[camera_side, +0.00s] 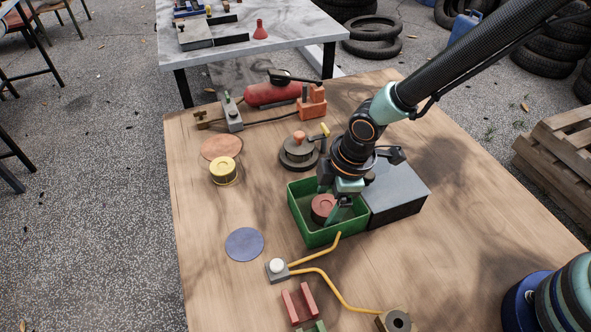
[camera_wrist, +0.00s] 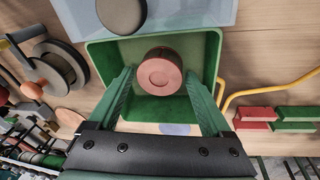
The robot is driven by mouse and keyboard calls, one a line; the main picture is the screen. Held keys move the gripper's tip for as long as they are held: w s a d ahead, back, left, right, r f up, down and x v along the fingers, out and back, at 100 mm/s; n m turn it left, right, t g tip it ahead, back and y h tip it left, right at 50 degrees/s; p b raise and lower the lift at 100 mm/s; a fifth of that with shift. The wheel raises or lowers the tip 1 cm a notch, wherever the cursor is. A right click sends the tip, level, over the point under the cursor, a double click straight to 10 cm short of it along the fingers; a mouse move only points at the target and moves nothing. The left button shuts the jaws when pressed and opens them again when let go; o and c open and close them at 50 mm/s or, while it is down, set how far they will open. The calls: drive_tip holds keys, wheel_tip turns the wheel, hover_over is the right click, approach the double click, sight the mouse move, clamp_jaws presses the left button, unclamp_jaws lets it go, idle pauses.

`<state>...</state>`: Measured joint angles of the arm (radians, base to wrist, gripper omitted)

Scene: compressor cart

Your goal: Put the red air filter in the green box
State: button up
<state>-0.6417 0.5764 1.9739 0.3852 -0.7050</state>
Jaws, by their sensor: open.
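The red air filter (camera_side: 322,207) is a short round red cylinder inside the green box (camera_side: 311,238). In the wrist view the filter (camera_wrist: 160,73) sits within the walls of the green box (camera_wrist: 211,50), towards its far side. My gripper (camera_side: 335,204) is over and partly inside the box, pointing down, and hides part of the filter in the side view. In the wrist view my gripper (camera_wrist: 158,82) has its green fingers spread, one on each side of the filter, with gaps showing. The filter's underside is hidden.
A grey box (camera_side: 403,197) adjoins the green box on the right. A yellow canister (camera_side: 223,171), a blue disc (camera_side: 244,244), an orange disc (camera_side: 221,147) and a round grey part (camera_side: 298,154) lie around. A white button (camera_side: 277,266) with yellow tubes is in front. The left tabletop is mostly clear.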

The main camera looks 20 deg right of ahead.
drive_tip(key=v, duration=1.2)
drive_tip(key=s+d+r+m+t, duration=0.1)
drive_tip(key=d+r+m, duration=0.2)
drive_tip(key=d+m, duration=0.2)
drive_tip(key=s+d+r+m+t+h, duration=0.1)
drive_tip(key=d+r+m, duration=0.3)
drive_tip(key=d, duration=0.7)
drive_tip(key=s+d+r+m+t, duration=0.1)
drive_tip(key=s+d+r+m, duration=0.1)
drive_tip(key=d+r+m, duration=0.2)
drive_tip(key=d+m, duration=0.2)
drive_tip(key=d, duration=0.2)
drive_tip(key=shift+d+t, duration=0.25)
drive_tip(key=shift+t, duration=0.05)
drive_tip(key=shift+r, duration=0.15)
